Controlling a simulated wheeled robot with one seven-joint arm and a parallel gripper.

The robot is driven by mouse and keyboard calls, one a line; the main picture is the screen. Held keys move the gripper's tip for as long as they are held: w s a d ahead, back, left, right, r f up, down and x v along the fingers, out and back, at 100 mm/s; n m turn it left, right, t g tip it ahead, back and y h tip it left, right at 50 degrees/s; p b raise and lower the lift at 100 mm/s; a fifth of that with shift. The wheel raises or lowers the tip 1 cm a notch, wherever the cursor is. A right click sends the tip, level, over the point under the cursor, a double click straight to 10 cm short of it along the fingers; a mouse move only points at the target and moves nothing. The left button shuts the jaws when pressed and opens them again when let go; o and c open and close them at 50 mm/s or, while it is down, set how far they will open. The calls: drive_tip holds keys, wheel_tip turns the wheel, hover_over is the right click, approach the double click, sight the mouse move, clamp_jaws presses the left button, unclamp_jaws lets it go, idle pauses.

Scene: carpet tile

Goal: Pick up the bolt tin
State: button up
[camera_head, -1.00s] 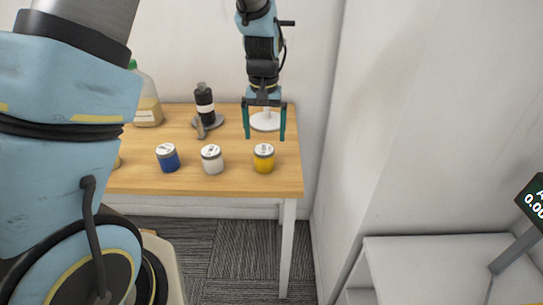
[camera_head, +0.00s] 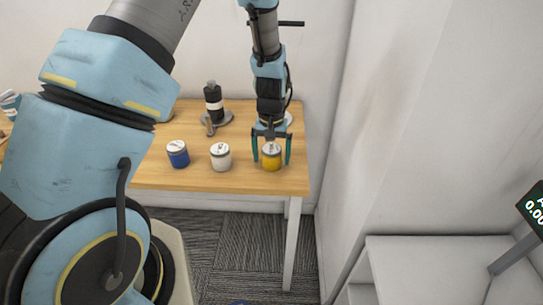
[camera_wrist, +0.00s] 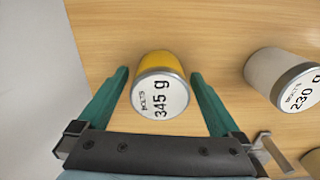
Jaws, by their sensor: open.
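A yellow tin (camera_head: 271,163) stands upright at the right end of the wooden table. In the wrist view, the lid of the yellow tin (camera_wrist: 160,97) reads "BOLTS 345 g". A white tin (camera_head: 221,158) stands left of it; in the wrist view the white tin (camera_wrist: 285,78) reads "BOLTS 230 g". A blue tin (camera_head: 178,155) stands further left, its label too small to read. My gripper (camera_head: 272,162) is open and points down over the yellow tin. In the wrist view the tin lies between the two green fingers, with a gap on each side.
A white round base shows partly behind my gripper. The table (camera_head: 230,183) ends just right of the yellow tin, near the wall. A pale shelf unit (camera_head: 430,250) is at lower right.

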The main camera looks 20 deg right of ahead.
drive_tip(key=shift+c, duration=0.2)
clamp_jaws()
idle(0.5)
